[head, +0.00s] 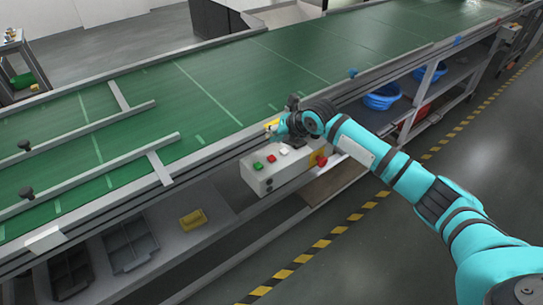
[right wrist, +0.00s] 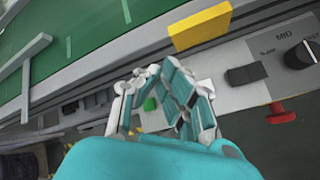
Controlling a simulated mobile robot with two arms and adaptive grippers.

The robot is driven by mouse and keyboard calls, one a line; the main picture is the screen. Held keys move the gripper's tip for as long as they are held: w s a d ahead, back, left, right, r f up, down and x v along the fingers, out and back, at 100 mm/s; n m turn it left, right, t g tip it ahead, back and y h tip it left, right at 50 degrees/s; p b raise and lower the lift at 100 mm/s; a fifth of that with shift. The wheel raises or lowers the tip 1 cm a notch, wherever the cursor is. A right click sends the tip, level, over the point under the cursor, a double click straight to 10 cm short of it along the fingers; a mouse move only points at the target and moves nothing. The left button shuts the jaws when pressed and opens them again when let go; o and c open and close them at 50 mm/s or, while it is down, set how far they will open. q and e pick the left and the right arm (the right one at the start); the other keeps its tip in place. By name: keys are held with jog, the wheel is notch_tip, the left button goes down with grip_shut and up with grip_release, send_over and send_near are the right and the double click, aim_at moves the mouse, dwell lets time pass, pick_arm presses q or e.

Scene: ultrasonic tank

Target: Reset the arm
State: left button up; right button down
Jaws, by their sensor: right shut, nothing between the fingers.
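My right arm reaches in from the right in the head view. Its gripper (head: 281,126) is over the conveyor's near edge, just above a white control box (head: 260,182). In the right wrist view the gripper (right wrist: 163,78) has its fingers drawn together with nothing held. A green button (right wrist: 150,104) shows between the finger links. My left gripper is in neither view.
A green conveyor (head: 215,100) with metal guide rails runs across the scene. A yellow block (right wrist: 200,27) is by the gripper. A black knob (right wrist: 300,54) and a red mushroom button (right wrist: 280,113) are on the panel. Blue bins (head: 382,97) sit below the conveyor. The floor at the lower middle is clear.

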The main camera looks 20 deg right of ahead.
dwell(0.5)
jog(key=s+a+f+m, duration=0.1)
jog(key=s+a+f, duration=0.1)
jog(key=s, duration=0.1)
jog(key=s+a+f+m+g, duration=0.1)
jog(key=s+a+f, duration=0.1)
jog(key=s, duration=0.1)
jog(key=s+a+f+m, duration=0.2)
jog(key=s+a+f, duration=0.1)
jog(key=shift+s+y, duration=0.1)
jog(key=shift+y, duration=0.3)
jog(key=s+a+f+m+g, duration=0.1)
jog(key=s+a+f+m, duration=0.2)
jog(key=s+m, duration=0.5)
jog(key=s+d+m+g+h, duration=0.1)
jog(key=s+d+m+h, duration=0.15)
jog(key=s+m, duration=0.5)
jog(key=s+d+f+m+g+h, duration=0.1)
jog(key=s+d+m, duration=0.35)
jog(key=s, duration=0.55)
jog(key=s+d+m+g+h, duration=0.1)
jog(key=s+d+m, duration=0.2)
jog(key=s+m, duration=0.4)
notch_tip(320, 180, down, 25)
jog(key=s+n+g, duration=0.1)
jog(key=s, duration=0.1)
jog(key=s+d+f+g, duration=0.1)
jog(key=s+d+f, duration=0.2)
jog(key=s+f, duration=1.4)
